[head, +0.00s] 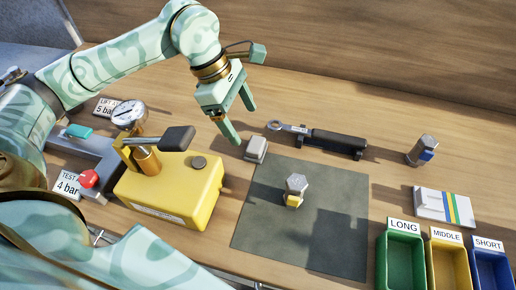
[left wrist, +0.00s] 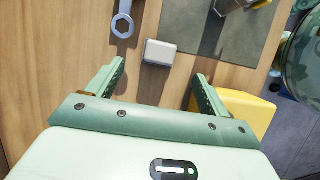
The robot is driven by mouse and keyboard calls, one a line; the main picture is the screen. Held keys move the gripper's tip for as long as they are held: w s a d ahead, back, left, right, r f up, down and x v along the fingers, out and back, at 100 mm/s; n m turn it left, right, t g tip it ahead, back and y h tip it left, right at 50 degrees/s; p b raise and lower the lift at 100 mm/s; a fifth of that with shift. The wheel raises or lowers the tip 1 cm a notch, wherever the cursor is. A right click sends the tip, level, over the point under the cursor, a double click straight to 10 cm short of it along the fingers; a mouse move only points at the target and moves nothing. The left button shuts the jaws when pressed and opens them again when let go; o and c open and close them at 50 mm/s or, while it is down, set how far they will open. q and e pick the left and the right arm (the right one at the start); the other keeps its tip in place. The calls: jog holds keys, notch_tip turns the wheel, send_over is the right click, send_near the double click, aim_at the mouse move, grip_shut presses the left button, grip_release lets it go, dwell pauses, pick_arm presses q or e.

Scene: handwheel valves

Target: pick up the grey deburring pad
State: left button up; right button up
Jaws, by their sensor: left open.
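The grey deburring pad (head: 256,149) is a small light grey block on the wooden table, at the far left corner of the dark mat. My left gripper (head: 243,124) is open and empty, above the table close to the pad. In the left wrist view the pad (left wrist: 160,52) lies just beyond the fingertips of the left gripper (left wrist: 158,74), roughly centred between the two fingers and not touched by them. My right gripper is not in view.
The dark mat (head: 262,227) bears a hex-headed part (head: 295,188). A torque wrench (head: 330,142) lies behind it. A yellow pump (head: 170,192) with a gauge stands left. Green (head: 401,262), yellow and blue bins stand at the right front. A small cylinder (head: 421,150) stands at right.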

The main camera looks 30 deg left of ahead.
aim_at(255, 143)
pick_arm(q)
jog(key=x, duration=0.3)
jog(key=shift+d+f, duration=0.15)
jog(key=shift+f, duration=0.05)
jog(key=b+x, duration=0.2)
jog(key=x, duration=0.3)
jog(key=shift+f, duration=0.1)
jog(key=c, duration=1.1)
